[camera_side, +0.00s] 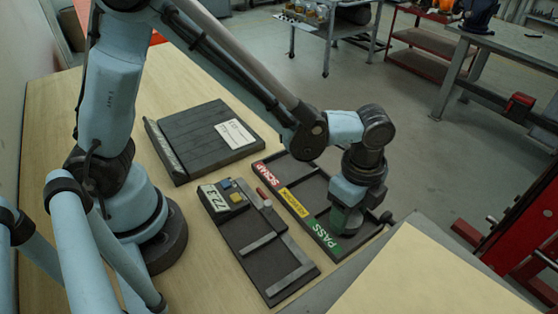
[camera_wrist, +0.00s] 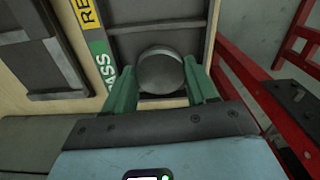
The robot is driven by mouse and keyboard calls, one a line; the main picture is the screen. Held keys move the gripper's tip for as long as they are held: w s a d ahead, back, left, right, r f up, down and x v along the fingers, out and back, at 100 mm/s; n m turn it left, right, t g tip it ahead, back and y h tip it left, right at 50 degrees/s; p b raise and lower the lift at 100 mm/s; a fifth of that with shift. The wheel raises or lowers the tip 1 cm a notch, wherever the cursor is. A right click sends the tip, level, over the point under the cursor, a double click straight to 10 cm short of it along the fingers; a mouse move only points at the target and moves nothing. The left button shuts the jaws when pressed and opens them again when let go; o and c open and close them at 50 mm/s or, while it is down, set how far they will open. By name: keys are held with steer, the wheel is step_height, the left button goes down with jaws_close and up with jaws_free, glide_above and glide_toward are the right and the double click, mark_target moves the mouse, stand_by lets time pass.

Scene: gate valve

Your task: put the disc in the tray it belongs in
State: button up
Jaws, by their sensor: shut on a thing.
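A grey round disc (camera_wrist: 160,70) sits between the green fingers of my gripper (camera_wrist: 161,84) in the wrist view. My gripper is shut on it. In the side view my gripper (camera_side: 346,218) is low over the PASS end of a dark sorting tray (camera_side: 266,168), and it hides the disc there. The tray has a red SCRAP label (camera_side: 275,174), a yellow label (camera_side: 293,203) in the middle and a green PASS label (camera_side: 323,238). In the wrist view the disc appears over the compartment beside the PASS label (camera_wrist: 103,67). I cannot tell whether it touches the tray floor.
A dark measuring fixture (camera_side: 258,245) with a number plate (camera_side: 214,197), coloured buttons and metal bars lies left of the tray. A dark slab (camera_side: 205,140) with a white label lies behind it. A pale-topped surface (camera_side: 430,275) is at front right. Red framework (camera_side: 520,235) stands beyond.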

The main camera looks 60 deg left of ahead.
steer(key=shift+f, duration=0.3)
steer(key=o, duration=1.2)
steer(key=shift+f, duration=0.15)
steer(key=shift+c, duration=0.2)
step_height(320, 180, up, 12)
steer(key=s+a+n+t, duration=0.2)
steer(key=a+n+t, duration=0.1)
steer(key=a+n, duration=0.5)
steer(key=s+a+r+n+t, duration=0.1)
steer(key=a+n+t, duration=0.3)
steer(key=a+n, duration=0.4)
steer(key=s+a, duration=0.1)
steer(key=a, duration=0.1)
steer(key=shift+s+a+r+n, duration=0.15)
steer(key=shift+s+a+n, duration=0.05)
steer(key=shift+a+n, duration=0.2)
